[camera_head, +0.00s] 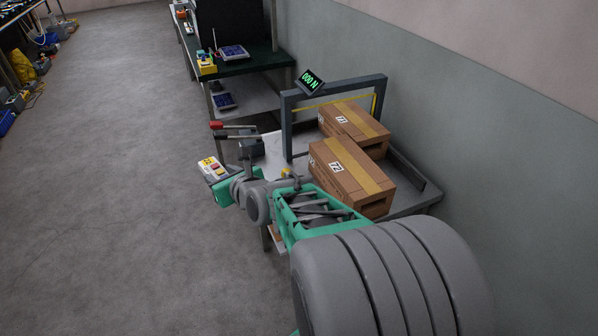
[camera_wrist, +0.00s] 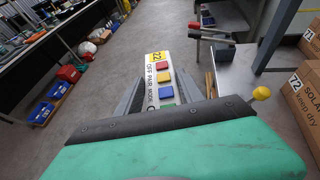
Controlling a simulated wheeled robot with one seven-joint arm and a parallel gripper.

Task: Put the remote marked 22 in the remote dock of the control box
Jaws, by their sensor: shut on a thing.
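The remote marked 22 (camera_wrist: 161,78) is white with a yellow label and a column of red, yellow, blue and green buttons. My gripper (camera_wrist: 160,92) is shut on it, with a finger along each side. In the head view the remote (camera_head: 212,167) sticks out from my gripper (camera_head: 222,178), over the floor left of the grey table. I cannot make out for certain the control box or its dock. A small yellow-topped box (camera_head: 206,64) stands on the dark bench at the back, too small to identify.
Two cartons, a near one (camera_head: 352,175) and a far one (camera_head: 352,128), sit on the grey table (camera_head: 412,197). A dark frame with a green display (camera_head: 309,82) and red and black lever handles (camera_head: 232,131) are close by. Floor on the left (camera_head: 100,190) is clear.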

